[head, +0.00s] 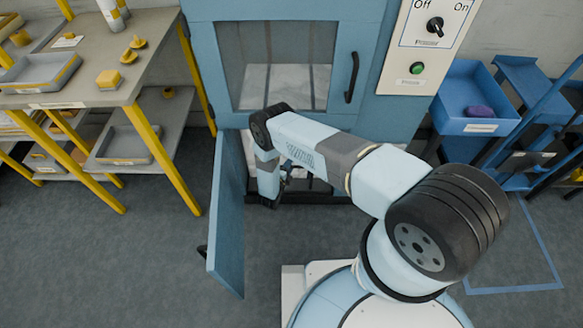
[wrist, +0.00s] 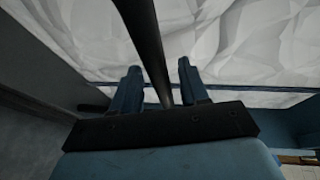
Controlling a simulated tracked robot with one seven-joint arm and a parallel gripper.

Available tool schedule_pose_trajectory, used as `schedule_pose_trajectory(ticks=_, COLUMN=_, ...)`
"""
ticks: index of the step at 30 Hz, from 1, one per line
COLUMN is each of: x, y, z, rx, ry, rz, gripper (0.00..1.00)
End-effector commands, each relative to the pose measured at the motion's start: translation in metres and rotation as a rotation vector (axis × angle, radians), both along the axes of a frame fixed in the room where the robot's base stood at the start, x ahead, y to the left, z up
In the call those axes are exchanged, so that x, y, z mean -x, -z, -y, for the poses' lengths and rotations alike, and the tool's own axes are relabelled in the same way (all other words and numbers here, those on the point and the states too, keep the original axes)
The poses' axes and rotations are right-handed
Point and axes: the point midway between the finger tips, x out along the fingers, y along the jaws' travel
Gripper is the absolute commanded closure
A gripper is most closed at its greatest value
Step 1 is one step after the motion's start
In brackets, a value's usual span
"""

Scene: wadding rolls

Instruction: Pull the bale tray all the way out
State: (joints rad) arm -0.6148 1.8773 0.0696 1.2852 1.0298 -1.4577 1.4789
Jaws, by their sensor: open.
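The bale tray (head: 325,198) sits low in the open lower compartment of the blue machine, its dark front edge showing in the head view. White wadding lies behind it and fills the top of the wrist view (wrist: 230,40). My gripper (head: 285,183) is at the compartment opening, partly hidden by my arm. In the wrist view my gripper (wrist: 158,68) is open, its two blue fingers apart. A dark bar (wrist: 143,30), seemingly the tray's handle, runs down between the fingers. I cannot tell whether either finger touches it.
The blue lower door (head: 228,215) stands swung open to the left of my arm. A bench (head: 130,75) with yellow legs stands at the left. A blue bin (head: 475,95) on a rack is at the right. A control panel (head: 425,45) is above. The floor before the opening is mostly clear.

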Motion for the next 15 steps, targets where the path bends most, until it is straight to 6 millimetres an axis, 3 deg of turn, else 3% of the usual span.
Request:
schedule_pose_trajectory(ticks=6, x=-0.0002, y=0.0000, z=0.0000, rx=0.000, ry=0.000, rz=0.000, gripper=0.56)
schedule_pose_trajectory(ticks=15, x=-0.0001, y=0.0000, z=-0.0002, rx=0.000, ry=0.000, rz=0.000, gripper=0.83)
